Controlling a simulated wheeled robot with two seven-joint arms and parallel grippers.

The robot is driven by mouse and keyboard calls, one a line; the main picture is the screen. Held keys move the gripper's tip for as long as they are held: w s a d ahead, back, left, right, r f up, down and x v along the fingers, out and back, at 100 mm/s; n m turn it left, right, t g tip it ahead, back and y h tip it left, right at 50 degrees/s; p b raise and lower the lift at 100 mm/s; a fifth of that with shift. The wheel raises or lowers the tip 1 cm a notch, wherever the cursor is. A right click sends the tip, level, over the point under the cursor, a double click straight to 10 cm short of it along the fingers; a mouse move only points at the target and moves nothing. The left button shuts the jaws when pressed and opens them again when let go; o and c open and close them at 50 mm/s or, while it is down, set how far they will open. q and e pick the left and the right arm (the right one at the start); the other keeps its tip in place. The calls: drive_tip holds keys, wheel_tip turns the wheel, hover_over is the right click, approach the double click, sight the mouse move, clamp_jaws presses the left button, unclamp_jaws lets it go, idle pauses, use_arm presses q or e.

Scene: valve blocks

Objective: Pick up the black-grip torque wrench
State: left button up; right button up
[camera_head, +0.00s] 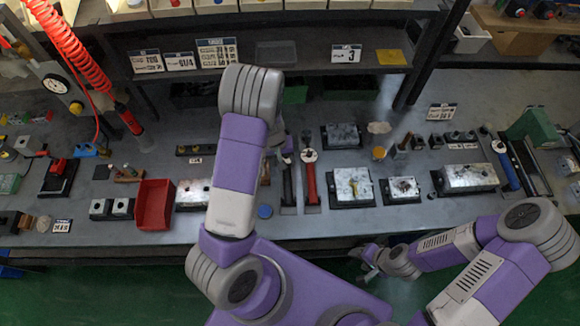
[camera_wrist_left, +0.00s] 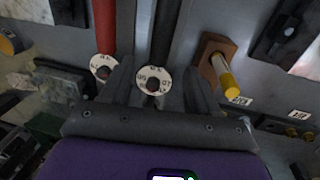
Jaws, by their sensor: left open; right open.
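The black-grip torque wrench (camera_head: 287,186) lies lengthwise on the grey bench, beside a red-grip wrench (camera_head: 310,180). In the left wrist view the black wrench's grip (camera_wrist_left: 163,35) runs away from me, and its white dial sits between the fingers of my open left gripper (camera_wrist_left: 155,88). I cannot tell whether the fingers touch it. The red wrench (camera_wrist_left: 105,30) is just left of the left finger. In the head view my left arm hides most of the left gripper. My right gripper (camera_head: 372,262) is open and empty, in front of the bench edge.
A wooden block with a yellow-tipped pin (camera_wrist_left: 222,72) is close to the right finger. A red bin (camera_head: 154,204) stands left of my left arm. Metal valve blocks (camera_head: 353,185) stand right of the wrenches. A blue-grip wrench (camera_head: 508,168) lies far right.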

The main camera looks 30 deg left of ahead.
sight(287, 170)
use_arm(q)
drive_tip(key=shift+w+f, duration=0.3)
drive_tip(key=shift+f, duration=0.6)
drive_tip(key=shift+s+d+f+b, duration=0.1)
drive_tip(key=shift+f+b, duration=0.1)
drive_tip(key=shift+f, duration=0.2)
drive_tip(key=shift+s+d+f+b, duration=0.1)
drive_tip(key=shift+f+b, duration=0.05)
drive_tip(key=shift+f, duration=0.25)
drive_tip(key=f, duration=0.5)
drive_tip(key=shift+w+d, duration=0.3)
drive_tip(key=shift+d, duration=0.05)
drive_tip(key=shift+c, duration=0.4)
clamp_jaws()
